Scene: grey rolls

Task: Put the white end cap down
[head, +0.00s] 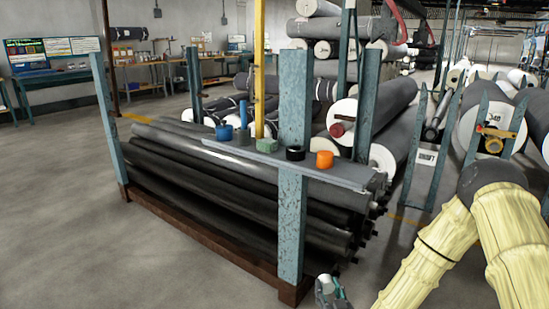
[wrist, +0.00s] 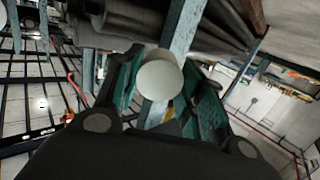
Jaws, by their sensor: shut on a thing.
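The white end cap (wrist: 160,80) shows as a pale round disc in the wrist view, between the two teal fingers of my gripper (wrist: 164,92). My gripper is shut on it. In the head view my gripper (head: 331,291) is at the bottom edge, partly cut off, just right of the foot of the rack's front post. The cap cannot be clearly made out there. A grey board (head: 338,178) lies along the top of the rack of dark rolls, higher than my gripper in the picture.
A teal post (head: 292,215) rises in front of the board. Open floor (head: 110,260) lies left of the rack.

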